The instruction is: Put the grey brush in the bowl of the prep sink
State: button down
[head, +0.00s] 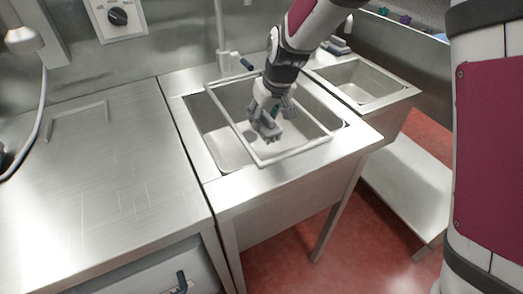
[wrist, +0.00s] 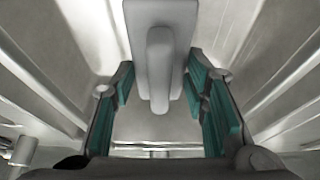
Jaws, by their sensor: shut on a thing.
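The grey brush (head: 266,130) is in my gripper (head: 273,117), over the bowl of the sink (head: 228,154) in the head view. In the wrist view, the brush (wrist: 160,70) is a pale block with a raised rounded handle. It lies between the teal finger pads, and my gripper (wrist: 162,92) is shut on it. The bowl's steel walls show around and below it. My gripper points down inside the outline of a grey square frame over the bowl. The gap between brush and bowl floor is hard to judge.
The grey square frame (head: 244,139) surrounds my gripper over the sink. A tap (head: 228,58) stands behind the bowl. A second sink (head: 366,82) is at the right. A bare steel counter (head: 100,190) lies at the left, with a lower shelf (head: 405,190) at the right.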

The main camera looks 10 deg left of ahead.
aim_at(265, 142)
notch_tip(265, 142, down, 9)
jog(key=shift+b, duration=0.65)
jog(key=shift+f, duration=0.1)
jog(key=shift+f+b, duration=0.35)
jog(key=shift+f, duration=0.2)
jog(key=c, duration=0.9)
grip_release()
jog(key=shift+c, duration=0.2)
